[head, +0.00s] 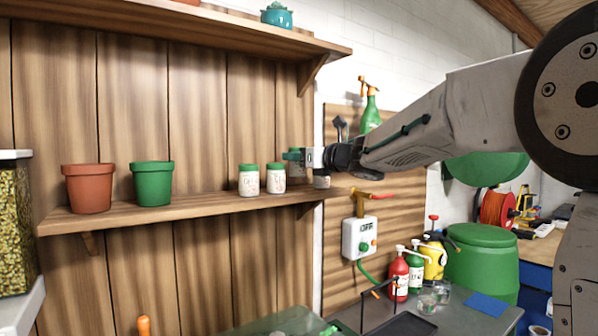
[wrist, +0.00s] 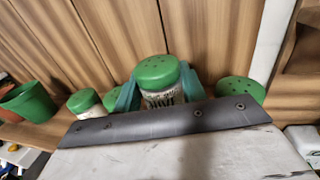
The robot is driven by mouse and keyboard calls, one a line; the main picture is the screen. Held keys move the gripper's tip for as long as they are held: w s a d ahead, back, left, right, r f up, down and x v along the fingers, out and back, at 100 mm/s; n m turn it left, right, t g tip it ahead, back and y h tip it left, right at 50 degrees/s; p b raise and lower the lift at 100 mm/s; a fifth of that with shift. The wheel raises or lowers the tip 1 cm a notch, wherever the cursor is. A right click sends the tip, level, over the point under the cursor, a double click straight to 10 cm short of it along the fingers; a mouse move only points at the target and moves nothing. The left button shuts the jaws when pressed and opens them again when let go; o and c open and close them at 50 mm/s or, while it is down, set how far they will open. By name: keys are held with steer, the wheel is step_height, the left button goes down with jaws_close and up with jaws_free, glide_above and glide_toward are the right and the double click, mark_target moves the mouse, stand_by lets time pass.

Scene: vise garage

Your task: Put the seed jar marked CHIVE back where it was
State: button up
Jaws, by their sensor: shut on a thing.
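In the wrist view my gripper (wrist: 160,86) has its teal fingers on both sides of a white jar (wrist: 162,99) with a green, holed lid. Its label is partly covered by my gripper's body; the visible letters look like the end of CHIVE, but I cannot read it fully. The jar looks upright. In the head view my gripper (head: 295,156) is at the right end of the lower wooden shelf (head: 215,206). There my gripper covers much of the held jar, and I cannot tell whether its base touches the shelf.
Two similar green-lidded jars (head: 249,181) (head: 276,179) stand left of my gripper. Another green lid (wrist: 240,91) is close on the right in the wrist view. A green pot (head: 152,184) and a terracotta pot (head: 88,189) stand farther left, with bare shelf between.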

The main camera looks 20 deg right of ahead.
mark_target(300, 171)
steer(key=shift+w+d, duration=0.2)
steer(key=shift+w, duration=0.2)
steer(key=shift+f, duration=1.8)
steer(key=o, duration=0.7)
steer(key=shift+f, duration=0.15)
steer(key=shift+s+d+r, duration=0.15)
steer(key=shift+r, duration=0.05)
steer(key=v, duration=1.1)
steer(key=shift+s+d, duration=0.1)
steer(key=shift+s, duration=0.2)
